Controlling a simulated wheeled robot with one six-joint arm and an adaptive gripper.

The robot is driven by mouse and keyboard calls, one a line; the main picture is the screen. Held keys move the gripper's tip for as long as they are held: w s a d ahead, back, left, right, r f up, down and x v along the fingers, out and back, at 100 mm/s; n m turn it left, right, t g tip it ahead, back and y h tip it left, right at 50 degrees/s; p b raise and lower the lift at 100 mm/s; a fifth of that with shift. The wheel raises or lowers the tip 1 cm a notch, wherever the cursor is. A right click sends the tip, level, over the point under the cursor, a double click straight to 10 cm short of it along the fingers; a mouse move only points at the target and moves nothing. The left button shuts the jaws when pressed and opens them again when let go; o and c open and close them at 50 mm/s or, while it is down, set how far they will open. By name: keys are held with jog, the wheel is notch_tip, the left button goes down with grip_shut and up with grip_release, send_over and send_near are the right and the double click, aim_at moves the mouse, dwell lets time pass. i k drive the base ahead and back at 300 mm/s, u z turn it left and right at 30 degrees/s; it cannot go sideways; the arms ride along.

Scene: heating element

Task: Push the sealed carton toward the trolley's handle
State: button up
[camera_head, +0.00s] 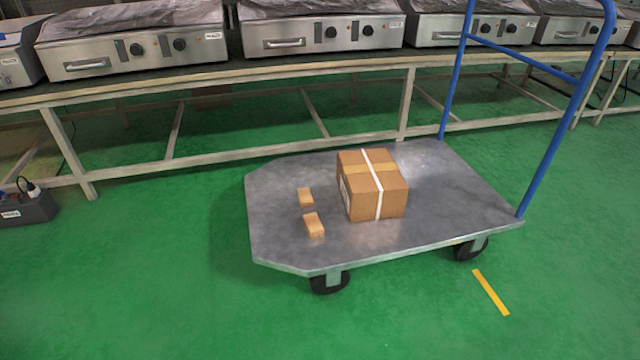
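The sealed carton (358,205) is a brown box with tan tape and a white strap across its top. It sits upright near the middle of the grey trolley deck (450,195). The trolley's blue handle (553,130) rises from the deck's right end, with bare deck between it and the carton. Two small tan blocks, one farther back (305,197) and one nearer (314,225), lie on the deck left of the carton, apart from it. My gripper is not in view.
A long workbench (240,79) with several steel appliances (320,27) runs behind the trolley. A dark box (27,208) stands on the floor at the far left. The green floor in front is clear, with a yellow strip (490,292) at the right.

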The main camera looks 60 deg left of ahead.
aim_at(372, 186)
jog(key=u, duration=1.55)
jog(key=i, duration=1)
jog(key=u, duration=0.4)
jog(key=i, duration=0.75)
jog(key=u, duration=0.6)
